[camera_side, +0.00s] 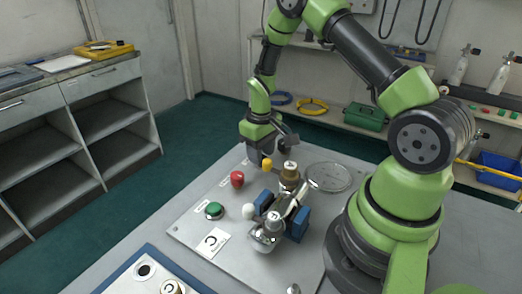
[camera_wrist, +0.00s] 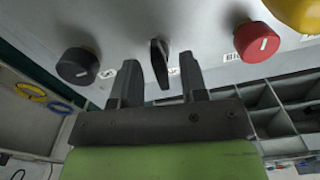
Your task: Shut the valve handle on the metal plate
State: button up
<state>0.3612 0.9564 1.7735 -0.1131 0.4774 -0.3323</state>
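The grey metal plate (camera_side: 190,232) lies on the bench in the side view. A metal valve assembly (camera_side: 268,232) with blue parts stands on it, right of the white ball knob (camera_side: 248,211); I cannot tell its handle's setting. My gripper (camera_side: 268,150) is over the far end of the plate, by a yellow knob (camera_side: 267,164). In the wrist view my gripper (camera_wrist: 159,66) is open. A narrow black handle (camera_wrist: 160,63) shows between its fingers, seemingly without contact. I cannot tell whether this is the valve handle; it is hidden in the side view.
A red knob (camera_side: 237,179) and a green button (camera_side: 214,210) sit on the plate's left side. The red knob (camera_wrist: 257,40) also shows in the wrist view, with a black round knob (camera_wrist: 77,66) at left. A round gauge-like disc (camera_side: 330,177) lies at the far right.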

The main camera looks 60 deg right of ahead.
grip_shut()
jog(key=shift+m, duration=0.4)
jog(key=m, duration=0.7)
jog(key=shift+m, duration=0.3)
jog(key=m, duration=0.4)
jog(key=shift+s+d, duration=0.1)
jog(key=shift+m, duration=1.8)
